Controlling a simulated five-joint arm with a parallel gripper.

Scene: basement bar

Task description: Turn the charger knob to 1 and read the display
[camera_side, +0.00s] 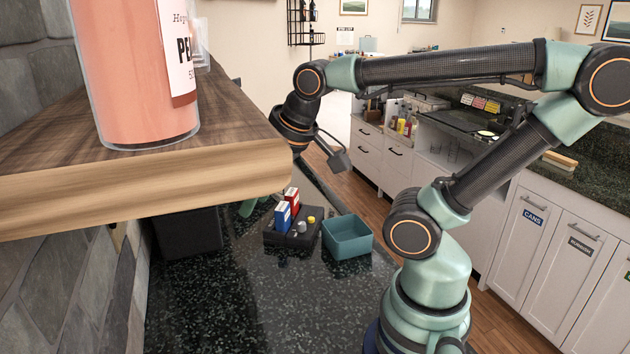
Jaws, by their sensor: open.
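A dark block (290,243), which looks like the charger, sits on the black speckled counter. A red box (291,197) and a blue box (282,217) stand upright in it. A small grey round part (302,227), perhaps the knob, and a yellow one (311,219) are on its top right. I cannot make out a display or any markings.
A teal open bin (347,238) stands right of the block. The wooden shelf (150,185) with a pink bottle (140,75) juts in at near left. A dark box (188,232) stands against the wall. The front counter (225,305) is clear.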

